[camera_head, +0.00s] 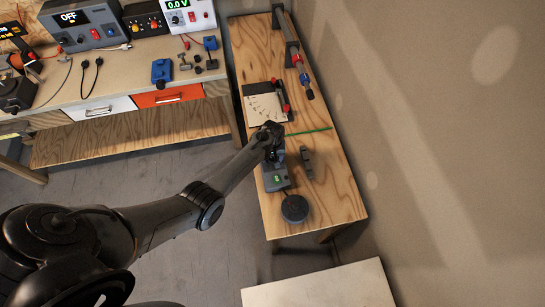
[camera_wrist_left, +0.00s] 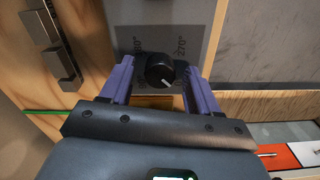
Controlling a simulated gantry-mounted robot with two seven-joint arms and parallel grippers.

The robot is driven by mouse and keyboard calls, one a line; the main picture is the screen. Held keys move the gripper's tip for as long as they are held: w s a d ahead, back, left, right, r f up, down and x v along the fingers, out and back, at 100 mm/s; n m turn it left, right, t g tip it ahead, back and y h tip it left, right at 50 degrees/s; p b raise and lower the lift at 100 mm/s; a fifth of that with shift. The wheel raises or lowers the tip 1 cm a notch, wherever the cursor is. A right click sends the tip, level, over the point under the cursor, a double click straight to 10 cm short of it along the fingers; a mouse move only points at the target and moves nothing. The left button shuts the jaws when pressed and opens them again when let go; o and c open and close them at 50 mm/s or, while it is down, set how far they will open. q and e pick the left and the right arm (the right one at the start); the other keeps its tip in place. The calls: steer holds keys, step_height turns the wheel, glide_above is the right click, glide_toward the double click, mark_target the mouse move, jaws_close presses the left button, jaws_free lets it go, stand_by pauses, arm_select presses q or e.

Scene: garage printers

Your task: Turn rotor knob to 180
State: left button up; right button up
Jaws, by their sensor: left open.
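The rotor knob (camera_wrist_left: 160,70) is a small black round knob with a white pointer line, on a grey face (camera_wrist_left: 155,18) with degree marks. The mark on its right reads 270°; the left mark is partly covered. The white line slants toward the lower part of the dial. My left gripper (camera_wrist_left: 159,92) is open, with one purple finger on each side of the knob. I cannot tell whether they touch it. In the head view, my left gripper (camera_head: 273,146) is at a grey box (camera_head: 276,181) with a green glow on the wooden bench.
A round dark object (camera_head: 294,208) stands in front of the box. A grey bracket (camera_head: 307,162) and a green rod (camera_head: 310,132) lie beside it on the narrow bench (camera_head: 335,190). A wall (camera_head: 420,130) bounds the right side. A workbench with instruments (camera_head: 130,75) is at left.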

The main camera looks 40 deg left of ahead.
arm_select(q)
steer(key=c, duration=1)
steer(key=shift+c, duration=0.2)
